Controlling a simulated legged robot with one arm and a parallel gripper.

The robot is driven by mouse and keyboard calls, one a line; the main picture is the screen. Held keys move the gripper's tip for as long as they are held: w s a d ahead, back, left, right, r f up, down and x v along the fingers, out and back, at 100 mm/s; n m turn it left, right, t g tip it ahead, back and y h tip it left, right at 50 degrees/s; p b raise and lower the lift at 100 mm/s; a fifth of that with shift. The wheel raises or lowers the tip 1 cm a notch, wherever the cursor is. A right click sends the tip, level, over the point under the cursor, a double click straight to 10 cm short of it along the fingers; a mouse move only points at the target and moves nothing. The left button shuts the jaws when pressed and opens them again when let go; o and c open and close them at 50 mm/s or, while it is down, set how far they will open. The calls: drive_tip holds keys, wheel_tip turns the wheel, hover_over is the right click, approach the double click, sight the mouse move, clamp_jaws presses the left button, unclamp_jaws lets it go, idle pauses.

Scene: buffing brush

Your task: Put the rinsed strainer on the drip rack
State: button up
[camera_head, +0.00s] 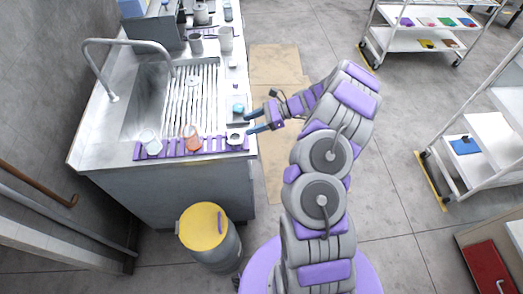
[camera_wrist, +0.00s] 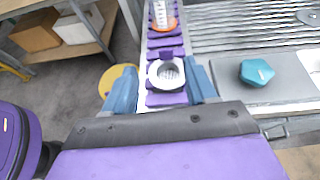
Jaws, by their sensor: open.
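A white round strainer (camera_head: 235,137) with a perforated middle sits on the right end of a purple slatted rack (camera_head: 217,144) along the counter's front edge. In the wrist view the strainer (camera_wrist: 155,82) appears between my two blue fingers, with the rack's purple slats (camera_wrist: 166,99) around it. My gripper (camera_head: 249,124) is open and empty, with its fingertips close to the strainer. I cannot tell whether either finger touches it.
A teal object (camera_head: 238,108) lies on a grey board behind. A yellow-lidded bin (camera_head: 203,226) stands below the counter. The sink (camera_head: 146,95) is at left.

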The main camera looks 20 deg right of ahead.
drive_tip(key=s+a+r+n+g+h, duration=0.3)
drive_tip(key=s+a+r+n+g, duration=0.3)
drive_tip(key=s+a+r+n, duration=0.8)
drive_tip(key=s+a+r+n+g+h, duration=0.1)
drive_tip(key=s+r+n+h, duration=0.15)
drive_tip(key=s, duration=0.45)
drive_tip(key=s+a+r+n+h, duration=0.1)
drive_tip(key=s+r+h, duration=0.2)
drive_tip(key=s, duration=0.3)
drive_tip(key=s+d+n+t+h, duration=0.1)
drive_tip(key=s+d+n+h, duration=0.2)
drive_tip(key=s+d, duration=0.3)
drive_tip(key=s+h, duration=0.1)
drive_tip(key=s, duration=0.4)
drive_tip(key=shift+s+d+r, duration=0.25)
drive_tip(key=shift+s+d, duration=0.05)
drive_tip(key=shift+s, duration=0.1)
drive_tip(key=shift+a+f+h, duration=0.15)
drive_tip(key=shift+h, duration=0.1)
wheel_tip(320, 180, down, 2)
drive_tip(key=shift+f+b, duration=0.1)
drive_tip(key=shift+b, duration=1.15)
